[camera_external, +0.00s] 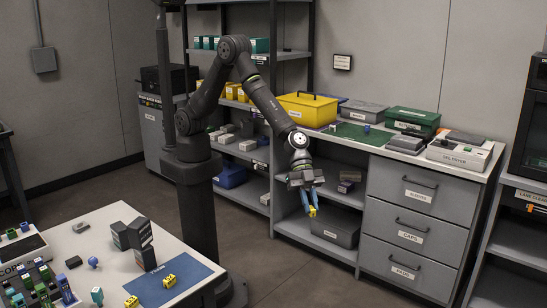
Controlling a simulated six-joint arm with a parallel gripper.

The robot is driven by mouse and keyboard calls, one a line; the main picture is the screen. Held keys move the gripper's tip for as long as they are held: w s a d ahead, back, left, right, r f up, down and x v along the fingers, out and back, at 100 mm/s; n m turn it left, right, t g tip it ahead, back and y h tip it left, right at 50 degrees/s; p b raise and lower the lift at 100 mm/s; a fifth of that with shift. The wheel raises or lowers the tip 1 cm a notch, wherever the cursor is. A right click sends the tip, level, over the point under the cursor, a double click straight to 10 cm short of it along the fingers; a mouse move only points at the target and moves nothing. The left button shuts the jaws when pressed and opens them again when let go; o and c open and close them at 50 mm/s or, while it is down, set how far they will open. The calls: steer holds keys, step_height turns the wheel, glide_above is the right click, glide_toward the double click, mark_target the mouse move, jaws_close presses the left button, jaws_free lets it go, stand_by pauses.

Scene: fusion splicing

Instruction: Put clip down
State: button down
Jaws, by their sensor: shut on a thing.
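My gripper (311,205) hangs from my arm right of the white table, with its blue fingers pointing down. It is shut on a small yellow clip (312,212), which sits at the fingertips in mid-air. The grey drawer cabinet and shelves are behind it. Another yellow clip (169,281) lies on the blue mat (195,269) on the white table (105,237). A further yellow clip (132,302) is at the mat's front left, by the picture's bottom edge.
Grey blocks (137,242) stand upright behind the mat. A rack of blue and green parts (40,287) is at the table's left. A counter (345,139) holds a yellow toolbox (307,109) and a green case (412,121). Floor shows between table and cabinet.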

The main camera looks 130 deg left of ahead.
steer(key=w+a+n+t+y, duration=0.2)
steer(key=a+n+y, duration=0.4)
steer(key=a, duration=1.8)
steer(key=s+a+r+n+g+y, duration=0.15)
steer(key=s+a+n, duration=0.25)
steer(key=a, duration=0.9)
steer(key=s+a+r+n+g+y, duration=0.1)
steer(key=s+a+n+y, duration=0.25)
steer(key=a, duration=0.85)
steer(key=s+a+r+n+g+y, duration=0.15)
steer(key=s+a+n, duration=0.25)
steer(key=s+a, duration=0.6)
steer(key=s+a+r+n+g+y, duration=0.1)
steer(key=s+a+r+n+g, duration=0.25)
steer(key=s+a, duration=0.65)
steer(key=s+a+r+n+g+y, duration=0.15)
steer(key=s+a+n, duration=0.35)
steer(key=a, duration=0.7)
steer(key=m+h, duration=0.1)
glide_above(350, 126)
steer(key=d, duration=0.3)
step_height(350, 126, down, 7)
steer(key=shift+s+r, duration=0.15)
steer(key=shift+r, duration=0.05)
steer(key=shift+s+a+f, duration=0.1)
steer(key=shift+f, duration=1.95)
